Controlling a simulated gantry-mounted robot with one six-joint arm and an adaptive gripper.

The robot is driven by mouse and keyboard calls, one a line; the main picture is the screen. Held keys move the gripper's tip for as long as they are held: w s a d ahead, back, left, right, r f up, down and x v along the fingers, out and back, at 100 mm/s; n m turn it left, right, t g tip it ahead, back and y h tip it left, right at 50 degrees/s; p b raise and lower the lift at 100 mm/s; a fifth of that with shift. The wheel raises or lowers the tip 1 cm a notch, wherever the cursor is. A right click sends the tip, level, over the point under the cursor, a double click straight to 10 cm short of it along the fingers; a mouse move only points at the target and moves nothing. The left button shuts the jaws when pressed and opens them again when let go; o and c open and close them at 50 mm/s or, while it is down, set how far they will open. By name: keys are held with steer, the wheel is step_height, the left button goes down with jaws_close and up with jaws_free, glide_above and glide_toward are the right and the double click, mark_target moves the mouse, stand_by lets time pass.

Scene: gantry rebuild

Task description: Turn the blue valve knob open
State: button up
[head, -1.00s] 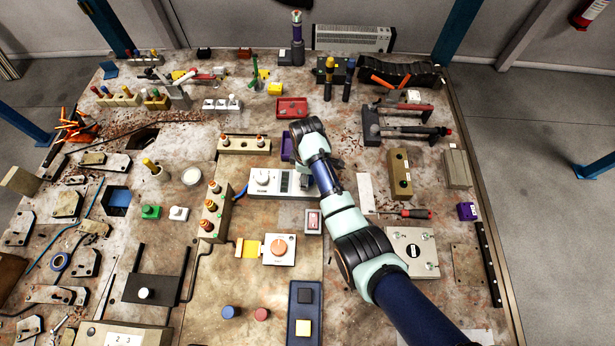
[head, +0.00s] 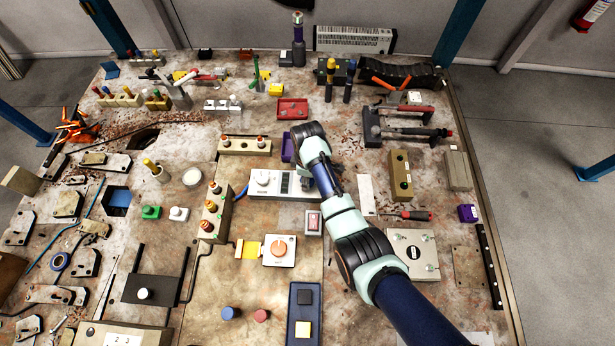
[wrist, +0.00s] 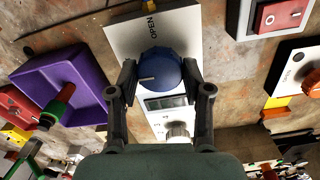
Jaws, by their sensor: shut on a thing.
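The blue valve knob (wrist: 158,72) is in the middle of the wrist view, on a pale plate (wrist: 185,32) marked OPEN. A white pointer line on the knob points to the left in that view, not at the word OPEN. My gripper (wrist: 158,80) has one finger on each side of the knob and is shut on it. In the head view my gripper (head: 306,178) is at the right end of the white box, and my arm hides the knob there.
A white box with a display and a white knob (head: 263,178) is just left of my gripper. A purple bin (wrist: 62,85) and a red rocker switch (wrist: 280,16) flank the plate. An orange dial (head: 278,249) sits nearer the front. The bench around is crowded.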

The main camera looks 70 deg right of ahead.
steer(key=shift+r, duration=0.1)
steer(key=m+p, duration=0.2)
steer(key=m, duration=0.2)
steer(key=m+p, duration=0.1)
steer(key=m, duration=0.3)
steer(key=m+p, duration=0.1)
steer(key=m, duration=0.4)
steer(key=shift+m+p, duration=0.4)
steer(key=shift+m, duration=1.9)
steer(key=o, duration=1.2)
steer(key=shift+c, duration=0.2)
